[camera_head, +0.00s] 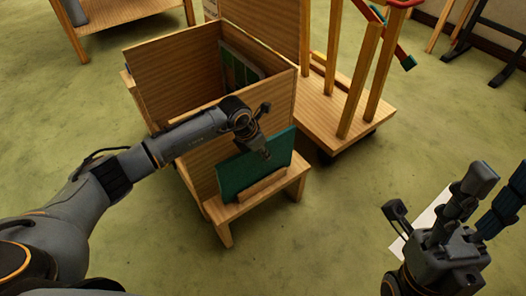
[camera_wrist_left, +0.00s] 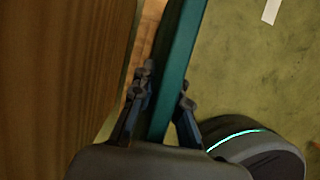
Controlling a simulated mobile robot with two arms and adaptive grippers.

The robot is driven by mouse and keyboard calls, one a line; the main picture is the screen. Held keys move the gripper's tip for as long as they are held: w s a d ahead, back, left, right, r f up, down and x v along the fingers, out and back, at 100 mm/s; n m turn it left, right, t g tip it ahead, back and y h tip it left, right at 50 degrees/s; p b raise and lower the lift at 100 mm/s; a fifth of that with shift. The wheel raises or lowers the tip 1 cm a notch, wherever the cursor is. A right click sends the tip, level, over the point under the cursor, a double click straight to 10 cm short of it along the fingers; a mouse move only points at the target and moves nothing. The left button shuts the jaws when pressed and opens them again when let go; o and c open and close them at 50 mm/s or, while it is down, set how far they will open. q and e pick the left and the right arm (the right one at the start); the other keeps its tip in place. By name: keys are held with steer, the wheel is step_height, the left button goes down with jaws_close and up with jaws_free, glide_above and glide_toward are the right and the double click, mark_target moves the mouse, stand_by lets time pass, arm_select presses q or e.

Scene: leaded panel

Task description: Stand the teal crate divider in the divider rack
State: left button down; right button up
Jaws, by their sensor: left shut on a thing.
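The teal crate divider (camera_head: 252,168) is a flat panel standing nearly upright against the front of a wooden box stand (camera_head: 205,160). Its lower edge is at the front ledge, behind a small wooden strip (camera_head: 262,186); whether it is seated there I cannot tell. My left gripper (camera_head: 262,150) is shut on the divider's upper edge. In the left wrist view the divider (camera_wrist_left: 178,70) runs edge-on between the fingers (camera_wrist_left: 162,100), beside a wooden wall. My right gripper (camera_head: 445,205) is empty, fingers apart, above the floor at lower right. I cannot tell for certain which part is the divider rack.
The box behind the ledge is open-topped, with a green-and-white panel (camera_head: 240,70) inside. A wooden cart (camera_head: 350,140) with upright posts and a red-handled item stands to its right. A white sheet (camera_head: 425,220) lies behind my right gripper. Green floor is clear in front.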

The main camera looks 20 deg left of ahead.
arm_select(q)
steer(key=shift+f, duration=0.25)
steer(key=c, duration=1.3)
jaws_free()
steer(key=shift+o, duration=0.2)
steer(key=shift+f, duration=0.1)
